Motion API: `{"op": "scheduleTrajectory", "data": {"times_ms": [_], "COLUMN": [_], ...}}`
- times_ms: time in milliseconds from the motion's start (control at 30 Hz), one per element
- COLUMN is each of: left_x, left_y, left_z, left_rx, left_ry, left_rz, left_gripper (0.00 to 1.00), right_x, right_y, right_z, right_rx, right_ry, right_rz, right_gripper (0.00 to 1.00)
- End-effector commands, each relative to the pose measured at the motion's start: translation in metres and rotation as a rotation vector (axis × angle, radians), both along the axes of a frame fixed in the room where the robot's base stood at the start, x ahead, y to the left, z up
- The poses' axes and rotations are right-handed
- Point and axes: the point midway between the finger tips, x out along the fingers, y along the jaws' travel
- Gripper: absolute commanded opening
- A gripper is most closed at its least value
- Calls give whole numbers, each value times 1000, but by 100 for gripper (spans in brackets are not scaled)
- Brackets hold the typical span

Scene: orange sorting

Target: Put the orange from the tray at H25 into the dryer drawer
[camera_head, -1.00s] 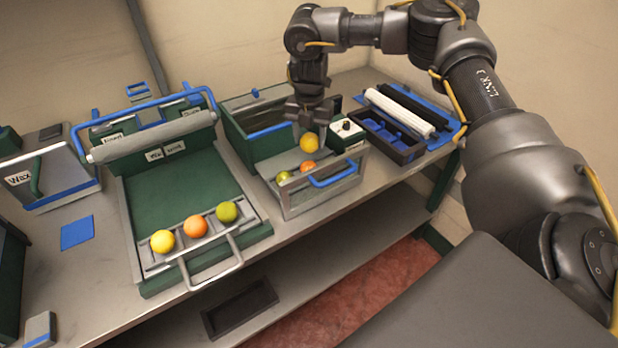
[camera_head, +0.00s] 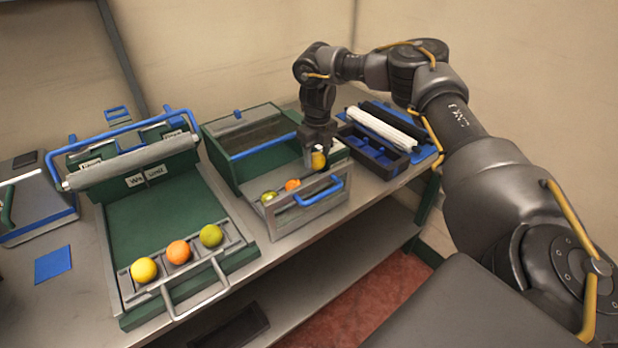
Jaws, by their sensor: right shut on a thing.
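My right gripper (camera_head: 319,158) points down and is shut on a yellow-orange fruit (camera_head: 319,161). It is near the right end of an open drawer (camera_head: 322,196) with a blue handle, in front of the green box (camera_head: 262,160). I cannot tell whether the fruit is inside the drawer or just above its edge. To the left, a rack at the front of a green tray (camera_head: 150,222) holds a yellow fruit (camera_head: 143,270), an orange one (camera_head: 178,252) and a green one (camera_head: 211,235). My left gripper is out of view.
A small white box (camera_head: 338,150) is partly hidden behind my right gripper. A black tray with blue compartments (camera_head: 372,155) and a white roller (camera_head: 385,124) lie to the right. A blue square (camera_head: 53,264) lies on the bare bench at left.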

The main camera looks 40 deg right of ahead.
Motion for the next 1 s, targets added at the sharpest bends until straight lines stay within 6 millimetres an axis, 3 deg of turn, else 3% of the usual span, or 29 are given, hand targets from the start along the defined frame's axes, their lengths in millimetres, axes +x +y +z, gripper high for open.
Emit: {"op": "scheduleTrajectory", "data": {"times_ms": [133,400,633,1000], "left_x": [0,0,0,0], "left_y": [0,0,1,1], "left_z": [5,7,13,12], "left_rx": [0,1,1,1], "left_ry": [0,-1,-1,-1], "left_rz": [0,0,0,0], "left_gripper": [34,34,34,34], "right_x": [0,0,0,0], "right_y": [0,0,0,0], "right_z": [-19,-29,-58,-64], "right_rx": [0,0,-1,0], "right_ry": [0,-1,0,-2], "right_rz": [-1,-2,-2,-2], "right_gripper": [26,26,26,26]}}
